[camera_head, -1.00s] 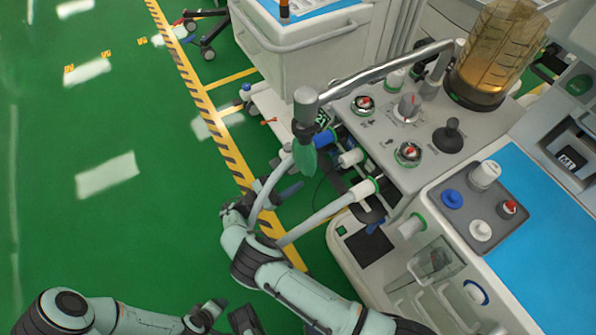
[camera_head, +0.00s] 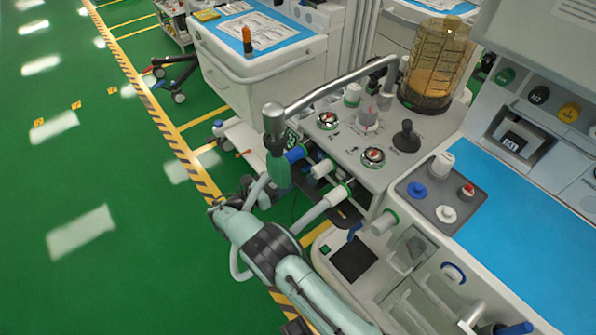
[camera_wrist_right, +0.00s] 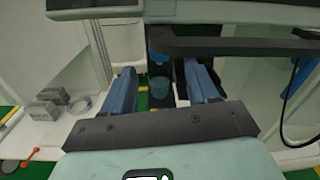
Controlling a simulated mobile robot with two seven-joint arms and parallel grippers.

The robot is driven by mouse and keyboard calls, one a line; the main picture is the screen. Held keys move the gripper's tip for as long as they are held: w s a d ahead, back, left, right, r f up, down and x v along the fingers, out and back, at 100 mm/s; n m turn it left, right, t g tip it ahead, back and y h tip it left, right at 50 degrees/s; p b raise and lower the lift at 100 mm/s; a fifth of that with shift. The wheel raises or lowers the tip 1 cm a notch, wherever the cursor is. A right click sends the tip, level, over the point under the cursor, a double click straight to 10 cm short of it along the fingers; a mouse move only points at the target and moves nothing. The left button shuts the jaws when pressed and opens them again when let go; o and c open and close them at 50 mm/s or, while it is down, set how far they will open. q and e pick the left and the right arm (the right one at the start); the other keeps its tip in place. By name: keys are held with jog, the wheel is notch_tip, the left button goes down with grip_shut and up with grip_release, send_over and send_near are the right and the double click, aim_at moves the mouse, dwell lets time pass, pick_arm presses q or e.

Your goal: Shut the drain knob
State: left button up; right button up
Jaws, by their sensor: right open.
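My right gripper (camera_wrist_right: 160,78) is open in the right wrist view, with one blue finger at each side of the gap. A small dark blue-teal round part (camera_wrist_right: 159,86) shows in the gap, beyond the fingers; I cannot tell whether it is the drain knob. No drain knob can be made out for certain in either view. In the head view my right arm (camera_head: 265,250) reaches up beside the near side of the anaesthesia machine (camera_head: 345,152); its gripper cannot be made out there. My left gripper is not in view.
A metal arm (camera_head: 330,92) and corrugated hoses (camera_head: 318,212) stick out from the machine near my right arm. A dark overhanging bar (camera_wrist_right: 235,46) crosses above the fingers in the wrist view. The green floor (camera_head: 90,180) at left is clear.

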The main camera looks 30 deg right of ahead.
aim_at(303, 169)
jog(key=d, duration=0.5)
jog(key=shift+d, duration=0.15)
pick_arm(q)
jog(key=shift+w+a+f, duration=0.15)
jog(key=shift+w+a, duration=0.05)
